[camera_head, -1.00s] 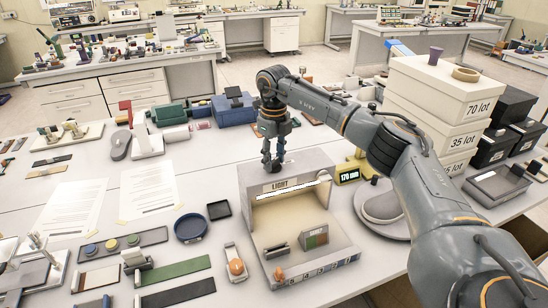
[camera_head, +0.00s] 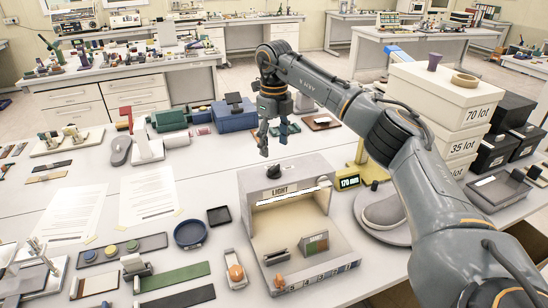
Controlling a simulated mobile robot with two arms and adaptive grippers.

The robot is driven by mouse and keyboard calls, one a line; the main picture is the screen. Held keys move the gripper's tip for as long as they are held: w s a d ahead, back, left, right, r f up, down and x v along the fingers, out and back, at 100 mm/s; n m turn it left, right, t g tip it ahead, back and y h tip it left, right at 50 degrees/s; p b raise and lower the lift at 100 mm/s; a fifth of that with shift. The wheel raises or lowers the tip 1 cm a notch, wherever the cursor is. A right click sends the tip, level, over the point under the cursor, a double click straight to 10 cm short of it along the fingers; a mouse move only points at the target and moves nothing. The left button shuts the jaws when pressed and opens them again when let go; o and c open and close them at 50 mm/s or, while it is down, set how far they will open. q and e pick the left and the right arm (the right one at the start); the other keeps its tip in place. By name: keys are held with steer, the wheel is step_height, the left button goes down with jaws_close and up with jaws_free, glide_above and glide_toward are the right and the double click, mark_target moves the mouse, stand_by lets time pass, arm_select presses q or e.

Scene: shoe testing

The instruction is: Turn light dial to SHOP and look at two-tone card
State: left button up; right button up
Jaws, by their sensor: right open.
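The light box (camera_head: 343,222), a beige open-fronted cabinet labelled LIGHT, stands on the table in the middle. A black dial (camera_head: 273,171) sits on its top at the left; its exact setting is too small to read. A small two-tone card (camera_head: 315,243), brownish red and green, stands inside the box at the right. My right gripper (camera_head: 274,145) is open and empty, pointing down above and behind the dial, apart from it. My left gripper is not in view.
A gauge reading 170 mm (camera_head: 348,182) stands right of the box, near a grey shoe sole (camera_head: 383,210). Stacked lot boxes (camera_head: 440,95) rise behind my right arm. A blue round dish (camera_head: 190,232) and an orange-topped tool (camera_head: 235,270) lie left of the box.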

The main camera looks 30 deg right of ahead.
step_height(320, 180, up, 5)
steer(key=shift+f, duration=0.1)
stand_by(0.7)
